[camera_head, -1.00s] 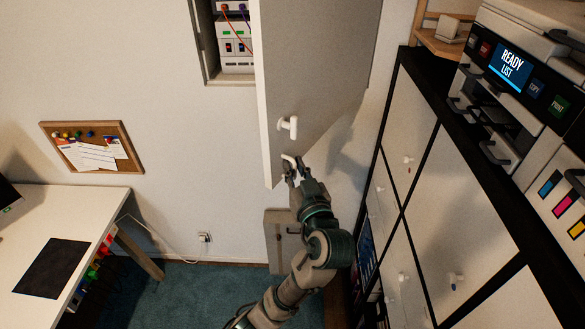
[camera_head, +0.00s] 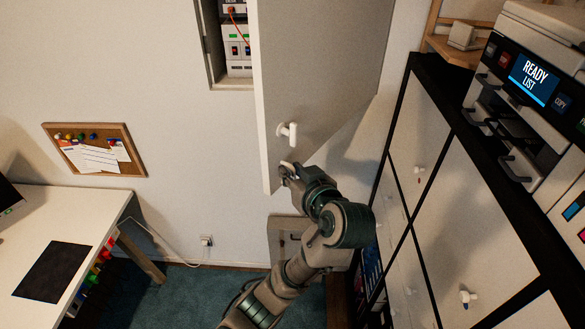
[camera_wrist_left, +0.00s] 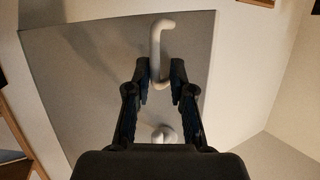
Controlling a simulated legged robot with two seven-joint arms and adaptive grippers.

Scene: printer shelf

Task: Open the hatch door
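The grey hatch door (camera_head: 325,65) stands open on the wall in the head view, its white edge toward the left. Part of the wall cabinet (camera_head: 236,50) shows beside it. A white handle (camera_head: 288,132) is on the door's face. Another white hooked piece (camera_head: 288,166) sits lower, at my left gripper (camera_head: 288,174). In the left wrist view, the fingers of my left gripper (camera_wrist_left: 160,92) are on both sides of the end of a white hooked handle (camera_wrist_left: 160,45). Whether they press on it is unclear. A white knob (camera_wrist_left: 162,133) shows nearer the gripper base. My right gripper is not in view.
A dark-framed cabinet (camera_head: 450,200) with white doors and a printer (camera_head: 540,80) on top stands at the right. A white desk (camera_head: 60,215) is at the left, with a corkboard (camera_head: 95,150) above. Free wall and floor lie between desk and arm.

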